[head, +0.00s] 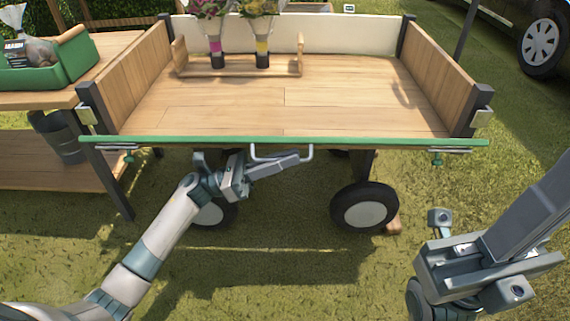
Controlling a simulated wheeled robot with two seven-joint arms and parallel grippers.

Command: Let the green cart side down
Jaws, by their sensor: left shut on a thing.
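The green side (340,140) shows as a narrow green strip across the front of the cart, at the near edge of the wooden bed (300,112). Its face hardly shows, so its exact angle is hard to tell. A metal handle (253,152) sticks out under the middle of the strip. My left gripper (297,160) reaches in from the left and is shut on the handle. A latch (87,115) sits on the left post and another latch (482,118) on the right post. My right gripper (477,254) is at the lower right, apart from the cart; its fingers look open and empty.
A wooden rack (240,66) with two potted flower bunches stands at the back of the bed. A wooden table (45,99) with a green crate (78,55) is on the left, a bucket (58,140) below. Cart wheels (364,206) stand on grass. A car (540,40) is at back right.

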